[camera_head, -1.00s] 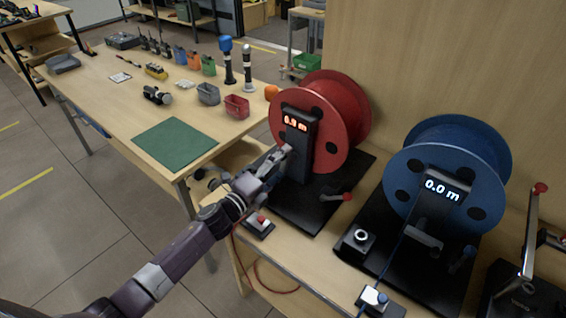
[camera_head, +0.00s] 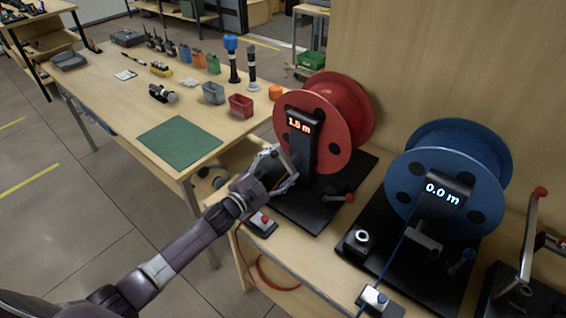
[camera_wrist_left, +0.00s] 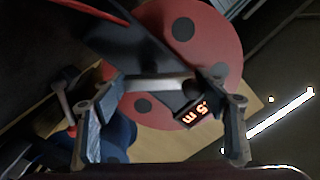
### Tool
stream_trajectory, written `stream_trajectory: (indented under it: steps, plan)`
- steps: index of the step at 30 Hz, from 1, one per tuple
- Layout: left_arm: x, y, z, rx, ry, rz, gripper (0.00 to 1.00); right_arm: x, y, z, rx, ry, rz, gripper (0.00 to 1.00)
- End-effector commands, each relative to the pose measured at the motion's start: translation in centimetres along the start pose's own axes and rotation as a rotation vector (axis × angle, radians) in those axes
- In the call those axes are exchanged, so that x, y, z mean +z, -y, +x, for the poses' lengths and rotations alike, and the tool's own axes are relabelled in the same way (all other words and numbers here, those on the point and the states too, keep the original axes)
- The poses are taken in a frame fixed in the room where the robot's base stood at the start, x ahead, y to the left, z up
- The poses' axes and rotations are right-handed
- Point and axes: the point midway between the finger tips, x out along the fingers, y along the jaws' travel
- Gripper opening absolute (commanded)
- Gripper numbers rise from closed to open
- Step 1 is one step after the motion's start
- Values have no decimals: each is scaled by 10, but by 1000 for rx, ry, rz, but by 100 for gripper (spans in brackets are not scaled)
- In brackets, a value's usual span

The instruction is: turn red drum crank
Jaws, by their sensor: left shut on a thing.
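The red drum (camera_head: 350,92) stands upright on a black base on the bench, with a lit display (camera_head: 299,125) on its black post that appears to read 1.5 m. My left gripper (camera_head: 275,167) is at the drum's lower left front, shut on the crank handle. In the left wrist view, a light grey crank bar (camera_wrist_left: 155,84) lies across between the fingers of my left gripper (camera_wrist_left: 160,108), in front of the red drum's flange (camera_wrist_left: 215,45). The exact contact is dark and partly hidden. My right gripper is not in view.
A blue drum (camera_head: 430,160) reading 0.0 m stands to the right. A small red-button box (camera_head: 262,222) sits in front. The left table holds a green mat (camera_head: 180,142), bins and tools.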

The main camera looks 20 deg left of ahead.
Motion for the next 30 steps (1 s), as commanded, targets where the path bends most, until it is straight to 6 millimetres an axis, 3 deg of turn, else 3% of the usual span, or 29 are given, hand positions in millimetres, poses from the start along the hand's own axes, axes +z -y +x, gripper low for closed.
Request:
stream_trajectory:
  steps: [18,30]
  plan:
    - [9,-5,0,2,4,-555,42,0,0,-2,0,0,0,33]
    - [11,-7,-1,2,5,-750,42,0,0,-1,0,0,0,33]
